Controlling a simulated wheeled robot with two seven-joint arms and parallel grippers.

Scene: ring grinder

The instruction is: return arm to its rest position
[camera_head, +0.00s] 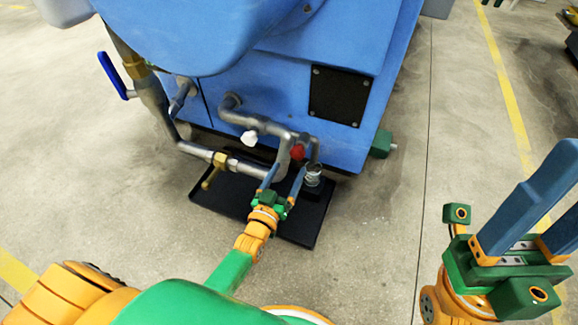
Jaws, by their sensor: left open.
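My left gripper (285,178) is in the middle of the view, low in front of the blue machine. Its two blue fingers are apart, one on each side of the lower end of a grey pipe (273,172). I cannot tell whether they touch the pipe. My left arm (233,268), green and orange, comes in from the lower left. My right gripper (555,200) is at the right edge, its blue fingers apart and pointing up and right, with nothing seen between them. One of its fingers is partly cut off by the frame.
The blue machine (285,105) fills the top centre, with a red knob (297,152), a white knob (250,138), a brass valve (214,170) and a blue-handled lever (112,75). A black tray (300,232) lies below the pipes. The concrete floor (385,220) between my arms is clear.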

